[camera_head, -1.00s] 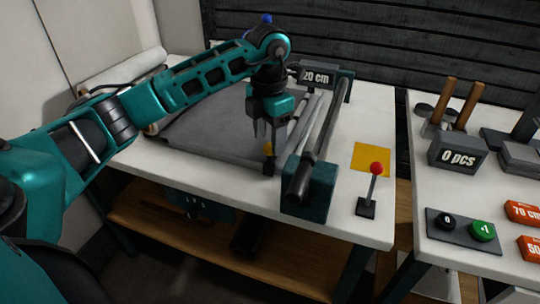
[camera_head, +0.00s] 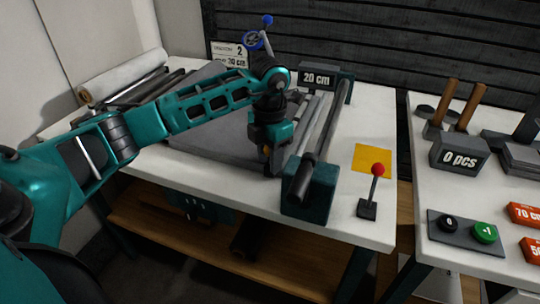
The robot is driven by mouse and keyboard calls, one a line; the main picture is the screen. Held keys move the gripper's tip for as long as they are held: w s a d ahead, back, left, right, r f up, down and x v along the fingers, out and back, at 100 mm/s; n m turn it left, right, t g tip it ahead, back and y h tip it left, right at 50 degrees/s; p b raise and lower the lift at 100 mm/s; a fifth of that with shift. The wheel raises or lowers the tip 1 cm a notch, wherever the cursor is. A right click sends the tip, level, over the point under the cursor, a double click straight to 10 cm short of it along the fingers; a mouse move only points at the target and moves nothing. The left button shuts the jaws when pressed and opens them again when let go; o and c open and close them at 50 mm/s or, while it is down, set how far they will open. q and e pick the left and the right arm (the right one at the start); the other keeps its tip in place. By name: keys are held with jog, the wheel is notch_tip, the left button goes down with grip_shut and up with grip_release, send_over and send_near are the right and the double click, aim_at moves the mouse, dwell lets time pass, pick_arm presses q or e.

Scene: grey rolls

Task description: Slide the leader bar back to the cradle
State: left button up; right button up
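My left gripper (camera_head: 277,163) is low over the table, at the right edge of the dark grey sheet (camera_head: 215,135). It is around or beside a small upright handle with an orange part (camera_head: 267,151), which appears to belong to the leader bar; the arm hides most of the bar. I cannot tell whether the fingers are closed on the handle. Just to the right, light grey rails (camera_head: 305,127) and a dark roller (camera_head: 321,135) run front to back, with dark teal end blocks (camera_head: 312,192). I cannot tell which part is the cradle. My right gripper is not in view.
A "20 cm" display (camera_head: 317,79) stands behind the rails. A white roll (camera_head: 125,76) lies at the back left. A red-knobbed lever (camera_head: 376,172) and yellow patch (camera_head: 373,158) are to the right.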

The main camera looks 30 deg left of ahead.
pick_arm(q)
grip_shut()
